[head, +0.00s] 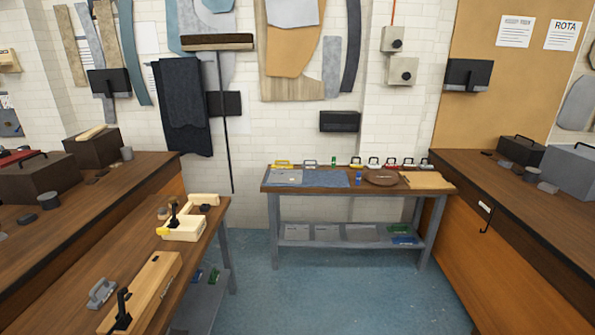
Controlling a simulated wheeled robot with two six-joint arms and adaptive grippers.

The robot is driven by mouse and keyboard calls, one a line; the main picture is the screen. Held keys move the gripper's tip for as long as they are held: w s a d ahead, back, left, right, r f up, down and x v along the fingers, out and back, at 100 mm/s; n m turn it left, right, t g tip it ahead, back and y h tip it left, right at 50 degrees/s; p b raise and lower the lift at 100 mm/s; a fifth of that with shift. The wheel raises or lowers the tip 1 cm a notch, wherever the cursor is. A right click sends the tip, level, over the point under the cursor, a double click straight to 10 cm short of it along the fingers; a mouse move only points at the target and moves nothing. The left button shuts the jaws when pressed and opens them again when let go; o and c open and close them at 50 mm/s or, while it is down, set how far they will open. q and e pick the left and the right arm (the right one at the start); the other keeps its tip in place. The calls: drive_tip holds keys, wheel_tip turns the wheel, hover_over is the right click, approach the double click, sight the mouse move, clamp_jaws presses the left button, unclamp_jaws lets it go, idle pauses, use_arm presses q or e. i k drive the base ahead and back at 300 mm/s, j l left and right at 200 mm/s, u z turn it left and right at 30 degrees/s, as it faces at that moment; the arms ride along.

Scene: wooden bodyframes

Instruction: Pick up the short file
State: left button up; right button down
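I cannot make out a thing that is clearly the short file; at this distance the small tools are too small to tell. Several small handled tools in yellow, grey, black and red stand along the back edge of the low table (268,183) by the far wall. A grey handled tool (102,293) lies on the left workbench (95,263), beside a long wooden block (155,282) with a black clamp. Neither of my grippers shows in the head view.
A brown round thing (381,177) and a blue cloth (322,179) lie on the far table. A long wooden counter (500,197) runs along the right. The blue floor (300,295) between is clear.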

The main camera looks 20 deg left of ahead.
sight(97, 300)
drive_tip(key=i+l+u, duration=0.1)
drive_tip(key=i+u, duration=0.35)
drive_tip(key=i+l+u, duration=0.2)
drive_tip(key=i+u, duration=0.25)
drive_tip(key=i+l+u, duration=0.25)
drive_tip(key=u, duration=0.2)
drive_tip(key=i+l+u, duration=0.25)
drive_tip(key=l+u, duration=0.2)
drive_tip(key=l, duration=0.1)
